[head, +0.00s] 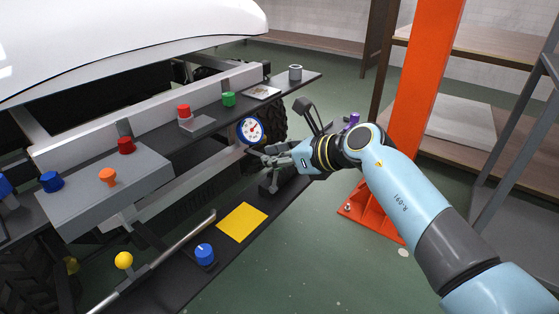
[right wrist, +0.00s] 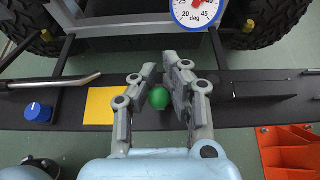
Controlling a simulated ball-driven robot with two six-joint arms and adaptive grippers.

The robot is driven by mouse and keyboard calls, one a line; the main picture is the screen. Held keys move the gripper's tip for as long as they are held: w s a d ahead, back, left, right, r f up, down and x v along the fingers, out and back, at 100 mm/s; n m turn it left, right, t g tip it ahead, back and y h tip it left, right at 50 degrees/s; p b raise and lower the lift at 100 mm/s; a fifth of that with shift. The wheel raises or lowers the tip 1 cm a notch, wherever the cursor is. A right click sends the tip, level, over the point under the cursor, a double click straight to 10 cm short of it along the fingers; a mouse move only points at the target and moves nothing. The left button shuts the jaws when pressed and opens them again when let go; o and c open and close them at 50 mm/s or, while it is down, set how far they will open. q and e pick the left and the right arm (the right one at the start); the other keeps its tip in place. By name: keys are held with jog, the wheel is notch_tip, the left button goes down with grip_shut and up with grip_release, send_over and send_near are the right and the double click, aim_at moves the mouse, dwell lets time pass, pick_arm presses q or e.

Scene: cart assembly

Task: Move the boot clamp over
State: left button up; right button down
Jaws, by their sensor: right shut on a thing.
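My right gripper (head: 274,158) reaches in from the right, low over the dark lower ledge. In the right wrist view its fingers (right wrist: 162,75) are closed around a round green knob (right wrist: 159,98). A long, low black block (right wrist: 240,88) lies beside the right finger on the ledge. It appears to be the boot clamp's body, with the green knob as its handle, but the fingers hide how they join. In the head view a dark block (head: 268,185) shows beneath the fingers, and the green knob is hidden there. My left gripper is in neither view.
A yellow square (head: 242,222) and a blue knob (head: 204,254) are on the ledge to the left, near a grey lever (head: 190,235). A round dial (head: 251,130) stands close behind the gripper. An orange post (head: 415,90) stands to the right.

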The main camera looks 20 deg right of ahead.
jog(key=shift+a+f, duration=0.1)
jog(key=shift+a, duration=0.1)
jog(key=shift+w+a, duration=0.55)
jog(key=shift+w, duration=0.2)
jog(key=shift+w+a, duration=0.2)
jog(key=shift+a, duration=0.1)
jog(key=c, duration=1.5)
grip_release()
jog(key=shift+d, duration=0.1)
jog(key=shift+o, duration=0.2)
